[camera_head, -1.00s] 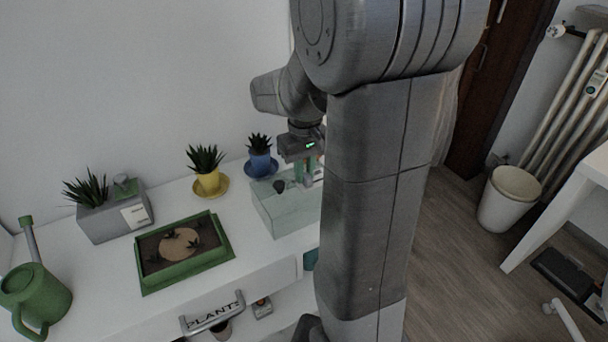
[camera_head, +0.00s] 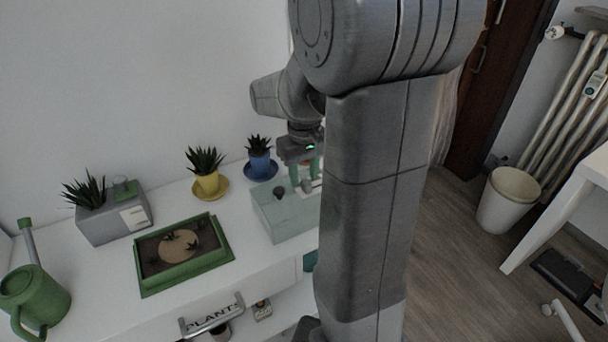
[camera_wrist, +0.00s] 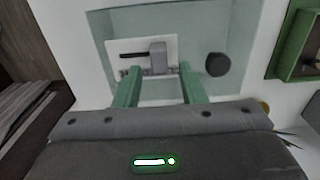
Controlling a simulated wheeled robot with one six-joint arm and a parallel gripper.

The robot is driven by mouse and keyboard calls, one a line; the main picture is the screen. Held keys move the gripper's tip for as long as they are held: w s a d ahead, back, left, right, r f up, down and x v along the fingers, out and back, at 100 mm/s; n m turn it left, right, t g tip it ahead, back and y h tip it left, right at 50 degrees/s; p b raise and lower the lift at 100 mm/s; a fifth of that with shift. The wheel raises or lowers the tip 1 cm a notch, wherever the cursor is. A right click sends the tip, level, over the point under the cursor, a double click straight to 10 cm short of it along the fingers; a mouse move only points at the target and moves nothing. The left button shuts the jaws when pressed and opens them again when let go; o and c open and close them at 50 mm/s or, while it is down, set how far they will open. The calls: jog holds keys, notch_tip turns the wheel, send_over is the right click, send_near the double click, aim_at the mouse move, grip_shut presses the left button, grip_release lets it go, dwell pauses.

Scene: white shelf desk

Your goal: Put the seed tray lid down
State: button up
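The seed tray lid (camera_head: 292,222) is a translucent pale green box shape standing upright on the right end of the white desk. Its top has a dark round knob (camera_wrist: 217,64) and a white plate with a slot and a grey block (camera_wrist: 158,57). My gripper (camera_head: 305,180) is over the lid's top, its green fingers spread. In the wrist view my gripper (camera_wrist: 159,70) has one finger on each side of the grey block, with gaps visible. The green seed tray (camera_head: 216,256) with soil and small plants sits on the desk left of the lid.
A blue pot (camera_head: 259,160) and a yellow pot (camera_head: 207,183) stand behind the lid and tray. A grey planter (camera_head: 112,222) and a green watering can (camera_head: 33,298) are at the left. My arm hides the lid's right side.

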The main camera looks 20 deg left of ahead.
notch_tip(320, 180, up, 11)
jog(key=p, duration=0.1)
